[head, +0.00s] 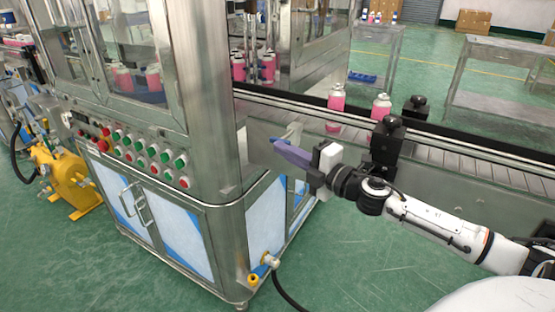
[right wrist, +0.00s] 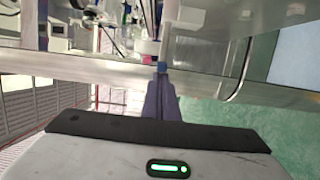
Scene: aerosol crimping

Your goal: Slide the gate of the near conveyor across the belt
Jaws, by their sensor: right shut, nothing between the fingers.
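The near conveyor (head: 470,160) runs from the machine cabinet toward the right, with pink cans on its belt. A flat grey metal plate (head: 259,148), which may be the gate, stands at the conveyor's near side beside the cabinet. My right gripper (head: 279,143) has its purple fingers shut and empty, pointing left at this plate. A small blue piece shows at the fingertips; I cannot tell whether it belongs to the fingers or the plate, or whether they touch. The right wrist view also shows the shut fingers (right wrist: 160,85) at a metal edge. My left gripper is out of view.
Pink cans stand on the belt, one at the middle (head: 336,98) and one farther right (head: 381,106). Black brackets (head: 386,142) stick up at the conveyor's near side by my right wrist. The cabinet (head: 185,190) blocks the left. Green floor is open below the arm.

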